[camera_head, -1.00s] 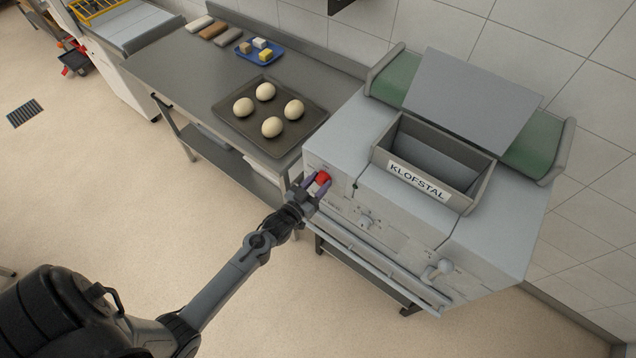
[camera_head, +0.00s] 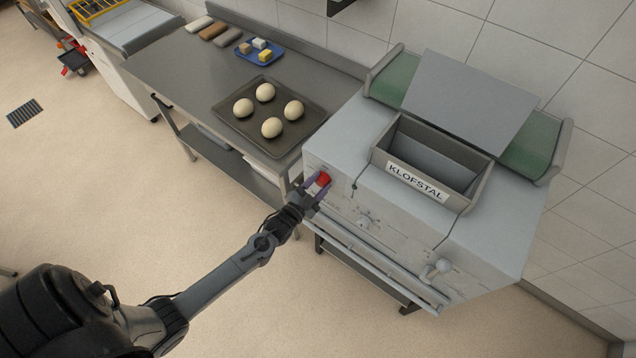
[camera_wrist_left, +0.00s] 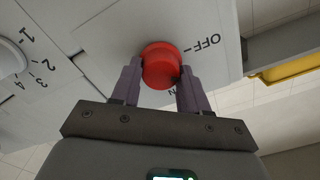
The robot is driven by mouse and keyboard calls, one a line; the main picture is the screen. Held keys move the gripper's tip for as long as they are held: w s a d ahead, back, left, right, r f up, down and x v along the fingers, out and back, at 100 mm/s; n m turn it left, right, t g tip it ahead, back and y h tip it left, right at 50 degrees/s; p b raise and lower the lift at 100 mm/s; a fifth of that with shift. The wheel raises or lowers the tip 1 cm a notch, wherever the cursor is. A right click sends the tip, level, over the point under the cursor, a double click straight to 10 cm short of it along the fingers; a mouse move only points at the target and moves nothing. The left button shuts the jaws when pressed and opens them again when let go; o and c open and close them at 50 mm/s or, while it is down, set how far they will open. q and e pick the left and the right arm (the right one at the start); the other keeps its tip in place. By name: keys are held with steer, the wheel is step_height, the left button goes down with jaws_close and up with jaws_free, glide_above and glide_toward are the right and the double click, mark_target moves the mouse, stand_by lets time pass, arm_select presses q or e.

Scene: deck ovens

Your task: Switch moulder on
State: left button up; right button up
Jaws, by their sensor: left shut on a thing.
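The moulder (camera_head: 345,140) is a light grey machine with a hopper labelled KLOFSTAL, at the right in the head view. Its red switch knob (camera_head: 323,179) is on the front panel near the left end. In the left wrist view the red knob (camera_wrist_left: 160,66) sits between my fingers, with OFF printed beside it and a second, mostly hidden label ending in N near the right finger. My left gripper (camera_head: 318,186) is shut on the knob; its purple fingers touch both sides of it. My right gripper is not in view.
A steel table (camera_head: 185,82) adjoins the moulder at left. It carries a dark tray (camera_head: 226,112) with several dough balls, a blue tray (camera_head: 247,55) with small blocks, and loaf-shaped pieces. A numbered dial (camera_wrist_left: 10,56) and a lever knob (camera_head: 440,266) are also on the panel. The floor in front is clear.

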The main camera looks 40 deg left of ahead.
arm_select(q)
steer(key=m+p, duration=0.1)
steer(key=m, duration=0.4)
steer(key=shift+m, duration=0.4)
steer(key=m, duration=0.4)
steer(key=shift+f+m+p, duration=0.15)
steer(key=shift+m+p, duration=0.2)
steer(key=shift+m, duration=0.05)
steer(key=o, duration=1)
steer(key=shift+o, duration=0.2)
steer(key=shift+d, duration=0.1)
steer(key=s, duration=1)
steer(key=shift+s+d+b, duration=0.3)
steer(key=shift+s, duration=0.1)
